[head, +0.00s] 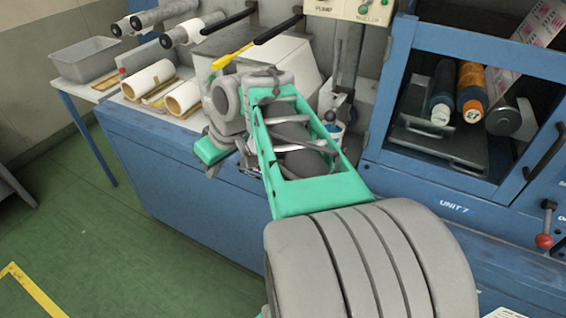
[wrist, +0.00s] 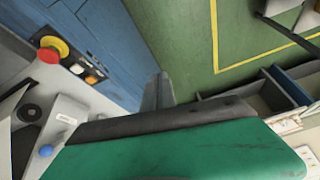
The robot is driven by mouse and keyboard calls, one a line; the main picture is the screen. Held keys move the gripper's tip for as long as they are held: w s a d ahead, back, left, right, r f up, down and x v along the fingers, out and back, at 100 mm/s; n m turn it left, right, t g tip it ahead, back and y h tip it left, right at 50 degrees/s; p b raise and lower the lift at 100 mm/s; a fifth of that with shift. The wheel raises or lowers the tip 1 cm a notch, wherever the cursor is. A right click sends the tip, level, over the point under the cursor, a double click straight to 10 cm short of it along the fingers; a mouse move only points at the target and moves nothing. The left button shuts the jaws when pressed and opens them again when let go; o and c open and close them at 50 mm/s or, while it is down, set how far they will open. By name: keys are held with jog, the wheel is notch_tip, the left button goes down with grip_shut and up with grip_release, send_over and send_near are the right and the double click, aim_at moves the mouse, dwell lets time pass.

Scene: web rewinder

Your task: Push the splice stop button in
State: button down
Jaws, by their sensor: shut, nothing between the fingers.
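I cannot read a label that tells which is the splice stop button. My gripper (wrist: 158,92) shows as dark fingers in the wrist view, shut and empty. It is to the right of the red button and apart from it. In the head view my arm hides the button panel, and the fingers cannot be made out clearly.
Green floor (head: 110,260) is open at the lower left.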

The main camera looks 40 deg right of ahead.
jog(key=s+d+r+n+t+b, duration=0.1)
jog(key=s+d, duration=0.1)
jog(key=d, duration=0.9)
jog(key=s+d+r+n+t+b, duration=0.1)
jog(key=s+d+b, duration=0.1)
jog(key=d, duration=1)
jog(key=shift+s+n, duration=0.3)
jog(key=shift+s, duration=0.35)
jog(key=shift+d, duration=0.1)
jog(key=b+x, duration=0.2)
jog(key=x, duration=0.8)
jog(key=shift+w+a+f, duration=0.2)
jog(key=shift+a+f, duration=0.05)
jog(key=shift+f, duration=0.05)
jog(key=shift+s+d+f+b, duration=0.15)
jog(key=shift+f, duration=0.45)
jog(key=shift+s+d+f+b, duration=0.15)
jog(key=shift+f, duration=0.9)
